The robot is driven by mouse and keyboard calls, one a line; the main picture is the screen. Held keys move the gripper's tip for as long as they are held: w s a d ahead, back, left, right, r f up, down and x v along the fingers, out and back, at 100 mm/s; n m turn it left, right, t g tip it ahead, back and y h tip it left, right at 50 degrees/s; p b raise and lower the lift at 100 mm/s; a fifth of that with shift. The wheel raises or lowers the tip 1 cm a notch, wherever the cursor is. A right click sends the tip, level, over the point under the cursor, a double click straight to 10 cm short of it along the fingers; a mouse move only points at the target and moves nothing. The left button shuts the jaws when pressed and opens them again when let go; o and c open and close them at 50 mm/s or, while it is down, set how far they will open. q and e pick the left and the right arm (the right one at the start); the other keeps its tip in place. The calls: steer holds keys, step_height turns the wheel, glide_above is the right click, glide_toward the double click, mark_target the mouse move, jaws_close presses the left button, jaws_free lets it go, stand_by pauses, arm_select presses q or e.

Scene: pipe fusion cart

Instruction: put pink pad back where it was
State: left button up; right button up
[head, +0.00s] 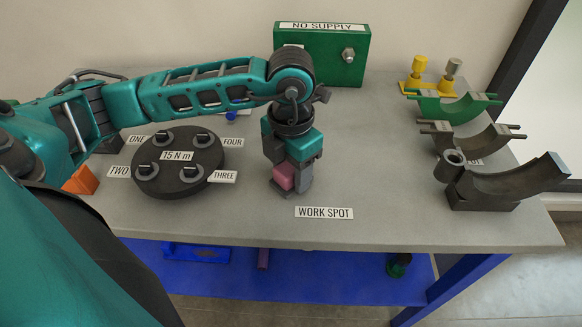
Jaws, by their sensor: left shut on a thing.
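The pink pad (284,175) shows as a small pink block low between the fingers of my left gripper (292,180). The gripper points down over the middle of the grey table, left of and above the WORK SPOT label (324,212). Its fingers are shut on the pad and hide part of it. A dark grey piece shows at the pad's foot; I cannot tell whether the pad touches it or the table. My right gripper is not in view.
A round black plate (178,178) with several numbered stations lies left of the gripper. A green NO SUPPLY box (330,58) stands behind. Curved saddles, one green (452,106) and others grey, stand at the right. An orange block (81,180) is at the left. The front middle-right is clear.

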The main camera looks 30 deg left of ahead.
arm_select(q)
steer(key=o, duration=0.9)
steer(key=shift+o, duration=0.2)
steer(key=shift+r+p, duration=0.4)
steer(key=shift+r, duration=0.15)
step_height(320, 180, up, 11)
steer(key=shift+p, duration=0.45)
